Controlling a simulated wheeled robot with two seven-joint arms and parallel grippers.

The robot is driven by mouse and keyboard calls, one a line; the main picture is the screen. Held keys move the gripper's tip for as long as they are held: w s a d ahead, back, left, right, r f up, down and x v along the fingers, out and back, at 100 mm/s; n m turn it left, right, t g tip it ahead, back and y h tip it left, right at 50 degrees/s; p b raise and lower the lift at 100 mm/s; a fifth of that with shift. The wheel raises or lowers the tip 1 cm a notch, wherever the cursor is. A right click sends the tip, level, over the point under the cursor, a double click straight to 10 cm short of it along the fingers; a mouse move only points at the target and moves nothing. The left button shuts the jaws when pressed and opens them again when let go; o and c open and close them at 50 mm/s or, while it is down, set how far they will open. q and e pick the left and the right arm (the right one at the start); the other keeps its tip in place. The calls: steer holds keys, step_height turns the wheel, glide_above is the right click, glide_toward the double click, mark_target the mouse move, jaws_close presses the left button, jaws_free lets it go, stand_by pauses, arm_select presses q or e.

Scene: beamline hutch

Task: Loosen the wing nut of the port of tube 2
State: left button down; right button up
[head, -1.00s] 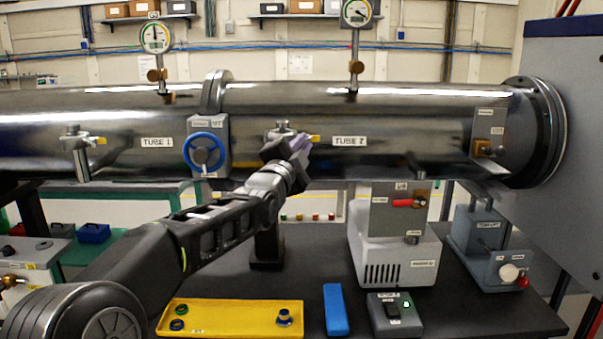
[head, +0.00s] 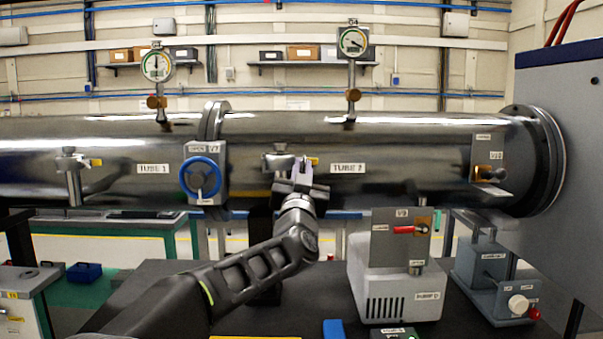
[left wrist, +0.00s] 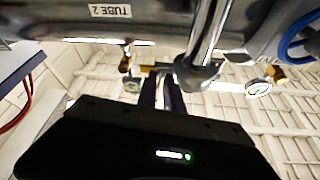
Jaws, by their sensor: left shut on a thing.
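Tube 2 (head: 400,165) is a long dark metal cylinder with a "TUBE 2" label. Its port (head: 279,160) is a small metal fitting on the tube's front, left of the label. The yellow wing nut (head: 314,161) shows at the port's right end, partly hidden by my fingers. My left gripper (head: 302,172) comes up from below, its fingers closed at the wing nut. In the left wrist view the narrow fingers (left wrist: 161,88) reach the yellow nut (left wrist: 148,69) beside the shiny port (left wrist: 197,72). How much of the nut is between them is hidden. My right gripper is out of view.
Left of the port is a blue handwheel valve (head: 202,178). A gauge (head: 353,42) stands above tube 2. Below are a pump box (head: 395,285) with a red-handled valve and a grey device (head: 495,285) on the dark bench. Tube 1 (head: 120,165) has a similar port (head: 72,165).

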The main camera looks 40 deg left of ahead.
arm_select(q)
steer(key=shift+n+y, duration=0.4)
steer(key=shift+n, duration=0.5)
steer(key=shift+r, duration=0.1)
steer(key=c, duration=1.6)
jaws_free()
steer(key=shift+w, duration=0.1)
steer(key=shift+c, duration=0.2)
